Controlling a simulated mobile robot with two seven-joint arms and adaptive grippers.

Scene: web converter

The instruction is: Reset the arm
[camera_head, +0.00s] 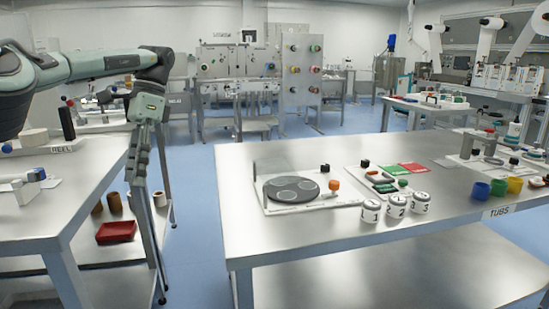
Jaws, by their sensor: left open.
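My left arm (85,66) comes in from the upper left. Its left gripper (151,190) hangs pointing down in front of the gap between the two metal tables. It is open, with nothing seen between its fingers. The left table (85,175) is beside it on the left, and the right table (260,225) is to its right. My right arm and gripper are not in view.
A board with a dark disc (290,189), numbered white jars (396,205) and coloured tubs (498,187) stand on the right table. A red tray (116,232) sits on the left table's lower shelf. Blue floor (196,190) is clear between the tables.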

